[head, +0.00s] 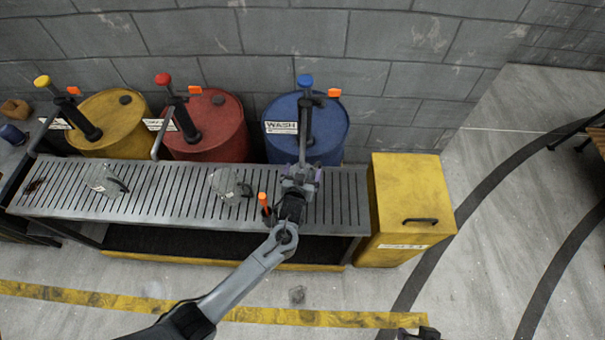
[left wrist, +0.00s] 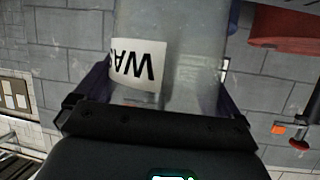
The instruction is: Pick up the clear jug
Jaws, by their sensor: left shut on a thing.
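My left gripper (head: 300,178) is over the right part of the slatted metal bench, in front of the blue drum. In the left wrist view its jaws (left wrist: 155,105) are shut on a clear jug (left wrist: 190,45), one finger on each side. The jug has a white label (left wrist: 138,65) with upside-down letters that look like "WAS"; its lower part in that picture is hidden by the gripper. In the head view the gripper and arm mostly hide it. Two other clear jugs, one at left (head: 103,180) and one in the middle (head: 228,184), stand on the bench.
Yellow (head: 115,135), red (head: 207,140) and blue (head: 330,130) drums with pumps stand behind the bench (head: 150,205). An orange-topped item (head: 263,203) is just left of my gripper. A yellow bin (head: 410,200) stands at the right end. Floor in front is clear.

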